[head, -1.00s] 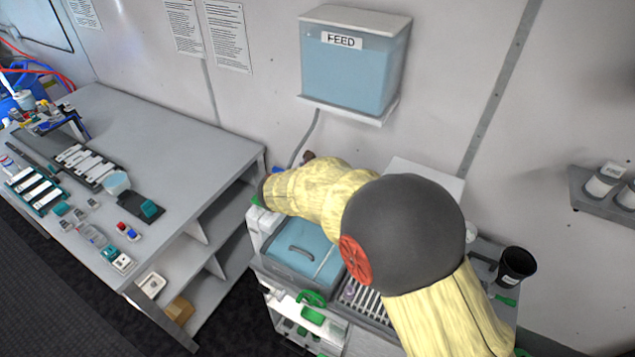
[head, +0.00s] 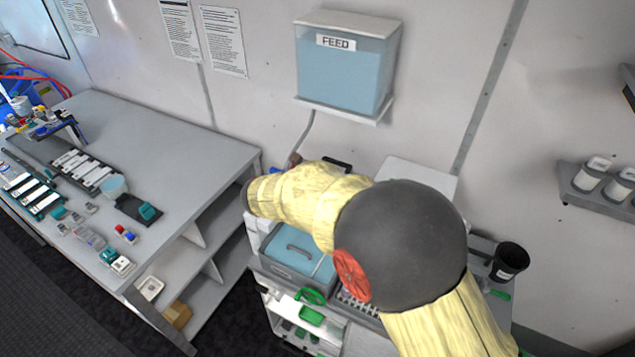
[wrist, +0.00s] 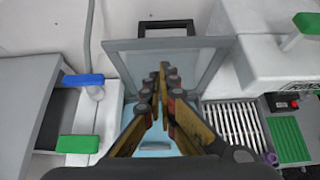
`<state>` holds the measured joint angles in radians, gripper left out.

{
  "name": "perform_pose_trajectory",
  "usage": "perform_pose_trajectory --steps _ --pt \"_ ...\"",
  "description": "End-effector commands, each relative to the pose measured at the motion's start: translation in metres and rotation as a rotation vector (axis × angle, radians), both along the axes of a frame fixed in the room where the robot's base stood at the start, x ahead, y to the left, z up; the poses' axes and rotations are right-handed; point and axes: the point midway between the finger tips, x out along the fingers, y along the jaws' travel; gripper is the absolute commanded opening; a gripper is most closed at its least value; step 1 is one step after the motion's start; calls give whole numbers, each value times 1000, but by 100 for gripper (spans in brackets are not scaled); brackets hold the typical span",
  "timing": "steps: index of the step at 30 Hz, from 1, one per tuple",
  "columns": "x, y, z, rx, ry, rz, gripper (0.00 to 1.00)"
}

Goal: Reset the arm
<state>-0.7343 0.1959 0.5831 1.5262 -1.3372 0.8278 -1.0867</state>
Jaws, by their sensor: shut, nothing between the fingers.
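My gripper (wrist: 163,75) shows in the wrist view with its fingers together and nothing between them. It points at an upright translucent panel (wrist: 203,58) with a black handle (wrist: 167,27) on its top edge. I cannot tell whether the fingertips touch the panel. Light blue surface (wrist: 156,146) shows below the fingers. In the head view my yellow-sleeved arm bends over the machine and hides the gripper; the black handle (head: 338,163) shows just behind the arm.
A blue FEED tank (head: 345,75) hangs on the wall above. A grey bench (head: 165,135) with small parts stands left. A black cup (head: 510,261) stands right. A wall shelf (head: 590,192) holds containers.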

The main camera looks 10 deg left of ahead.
Motion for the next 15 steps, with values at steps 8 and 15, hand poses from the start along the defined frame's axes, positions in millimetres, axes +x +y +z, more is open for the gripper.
perform_pose_trajectory --steps 8,15 --pt "-39 14 33 0 1 0 0" --pt "-52 17 44 -2 3 0 0"
